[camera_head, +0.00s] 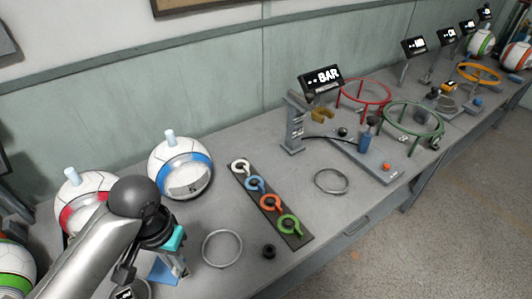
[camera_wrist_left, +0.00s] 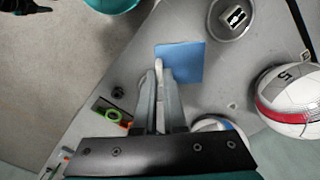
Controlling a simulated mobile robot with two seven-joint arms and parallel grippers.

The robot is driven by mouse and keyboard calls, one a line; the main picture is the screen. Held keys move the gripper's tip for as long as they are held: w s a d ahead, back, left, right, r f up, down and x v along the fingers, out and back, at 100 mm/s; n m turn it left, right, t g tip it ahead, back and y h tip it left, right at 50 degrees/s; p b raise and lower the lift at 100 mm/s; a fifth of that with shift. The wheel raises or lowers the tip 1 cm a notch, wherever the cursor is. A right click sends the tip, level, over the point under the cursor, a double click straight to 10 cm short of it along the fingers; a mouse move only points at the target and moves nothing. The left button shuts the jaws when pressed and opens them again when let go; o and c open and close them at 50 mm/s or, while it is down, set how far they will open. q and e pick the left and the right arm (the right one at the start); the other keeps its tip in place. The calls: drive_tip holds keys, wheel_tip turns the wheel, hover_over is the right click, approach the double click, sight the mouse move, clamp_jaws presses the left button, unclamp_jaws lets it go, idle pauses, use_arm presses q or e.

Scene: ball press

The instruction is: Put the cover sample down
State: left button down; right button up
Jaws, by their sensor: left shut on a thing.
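The cover sample appears to be a flat blue square (camera_wrist_left: 180,63), seen in the left wrist view just past my fingertips. In the head view the blue piece (camera_head: 163,271) shows low by my left gripper (camera_head: 178,268), partly hidden by the hand. My left gripper, also in the left wrist view (camera_wrist_left: 164,75), is shut on the blue square's near edge, over the grey bench (camera_head: 225,170). Whether the square touches the bench is hard to tell. My right gripper is not in view.
A metal ring (camera_head: 222,248) and a small black knob (camera_head: 269,251) lie right of the gripper. Balls with red (camera_head: 72,212) and blue (camera_head: 180,187) bands stand behind. A round holder (camera_wrist_left: 237,17) is close to the blue square.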

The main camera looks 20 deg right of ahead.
use_arm(q)
drive_tip(key=shift+s+d+f, duration=0.2)
drive_tip(key=shift+s+f, duration=0.3)
drive_tip(key=shift+f, duration=0.05)
drive_tip(key=shift+f, duration=0.1)
wheel_tip(320, 180, down, 16)
drive_tip(key=b, duration=0.4)
wheel_tip(320, 180, down, 4)
drive_tip(key=shift+r+b, duration=0.1)
drive_tip(key=shift+b, duration=0.7)
drive_tip(key=c, duration=1.4)
unclamp_jaws()
drive_tip(key=o, duration=0.4)
